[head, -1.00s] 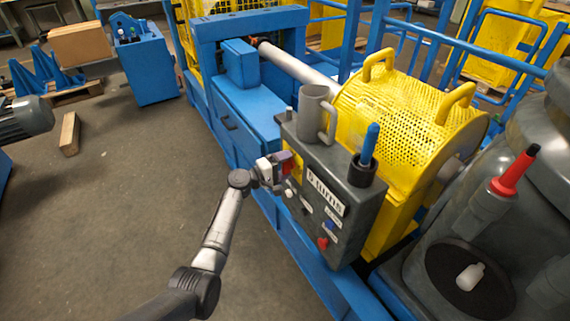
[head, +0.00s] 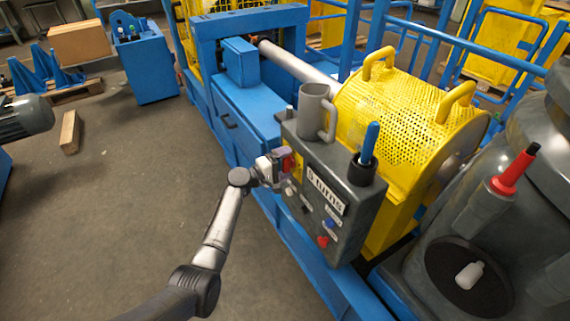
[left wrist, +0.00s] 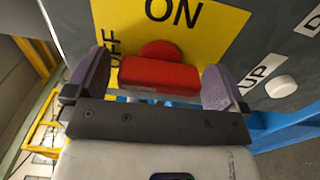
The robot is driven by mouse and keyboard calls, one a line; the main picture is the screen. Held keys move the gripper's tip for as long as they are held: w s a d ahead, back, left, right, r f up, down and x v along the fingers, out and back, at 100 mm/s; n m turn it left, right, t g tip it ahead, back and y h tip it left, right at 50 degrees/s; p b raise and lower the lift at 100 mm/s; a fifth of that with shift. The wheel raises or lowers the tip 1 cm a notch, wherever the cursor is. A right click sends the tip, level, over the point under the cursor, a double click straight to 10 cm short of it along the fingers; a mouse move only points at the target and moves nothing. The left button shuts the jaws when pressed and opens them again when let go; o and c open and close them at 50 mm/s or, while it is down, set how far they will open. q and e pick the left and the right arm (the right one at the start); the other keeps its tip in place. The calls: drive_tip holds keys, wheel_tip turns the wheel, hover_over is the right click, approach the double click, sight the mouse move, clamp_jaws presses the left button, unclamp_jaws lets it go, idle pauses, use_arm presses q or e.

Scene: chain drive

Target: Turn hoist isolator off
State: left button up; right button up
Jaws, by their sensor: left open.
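The red isolator handle (left wrist: 158,76) sits on a yellow plate (left wrist: 215,30) marked ON and OFF in the left wrist view. The handle bar lies across the picture, with ON above it and OFF to its left. My left gripper (left wrist: 160,84) is open, with one purple finger at each end of the bar; I cannot tell whether they touch it. In the head view the left gripper (head: 280,163) is at the left side of the dark control box (head: 340,170), partly hiding the red handle (head: 289,162). My right gripper is not in view.
A yellow perforated guard (head: 400,120) stands behind. A white button (left wrist: 280,86) is beside the UP label. Open floor lies left.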

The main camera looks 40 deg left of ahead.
use_arm(q)
drive_tip(key=p+v, duration=0.4)
drive_tip(key=v, duration=0.9)
drive_tip(key=shift+s+a, duration=0.2)
drive_tip(key=shift+s, duration=0.2)
